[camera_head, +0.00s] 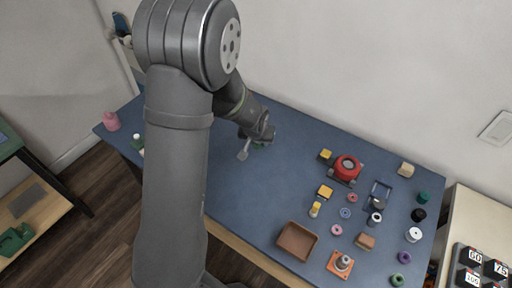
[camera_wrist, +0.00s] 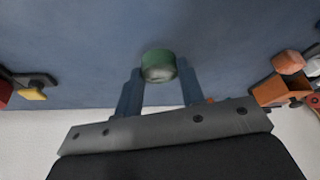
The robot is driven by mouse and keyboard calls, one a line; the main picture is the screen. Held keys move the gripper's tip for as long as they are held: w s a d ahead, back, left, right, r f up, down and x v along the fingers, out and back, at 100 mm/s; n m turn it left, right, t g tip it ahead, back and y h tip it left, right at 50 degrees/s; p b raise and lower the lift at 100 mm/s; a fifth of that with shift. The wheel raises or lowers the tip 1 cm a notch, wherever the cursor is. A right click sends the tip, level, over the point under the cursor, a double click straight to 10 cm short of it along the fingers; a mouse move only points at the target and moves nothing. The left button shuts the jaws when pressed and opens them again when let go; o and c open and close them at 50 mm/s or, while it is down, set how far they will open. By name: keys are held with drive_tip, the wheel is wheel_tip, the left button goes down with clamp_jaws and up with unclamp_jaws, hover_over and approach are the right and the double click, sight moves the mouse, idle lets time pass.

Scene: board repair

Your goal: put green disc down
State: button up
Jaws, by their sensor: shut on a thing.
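The green disc (camera_wrist: 158,62) sits between the two fingers of my gripper (camera_wrist: 159,75) in the wrist view. The fingers are shut on it from both sides. In the head view my gripper (camera_head: 250,147) is over the far left-middle part of the blue table (camera_head: 240,190). Only a small bit of green (camera_head: 260,145) shows there, mostly hidden by the gripper. I cannot tell whether the disc touches the table.
Bare table lies around the gripper. To the right are a red round part on a base (camera_head: 347,167), yellow blocks (camera_head: 325,192), a brown tray (camera_head: 297,241), an orange-based part (camera_head: 340,264) and several spools. A pink object (camera_head: 111,121) stands at the left end.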

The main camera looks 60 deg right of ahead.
sight(256, 153)
drive_tip(key=shift+w+d+f, duration=0.1)
drive_tip(key=shift+w+f, duration=0.3)
drive_tip(key=shift+w, duration=0.15)
drive_tip(key=shift+f, duration=1.95)
drive_tip(key=shift+f, duration=0.1)
drive_tip(key=o, duration=1)
drive_tip(key=v, duration=1.1)
drive_tip(key=shift+o, duration=0.4)
drive_tip(key=shift+r, duration=0.6)
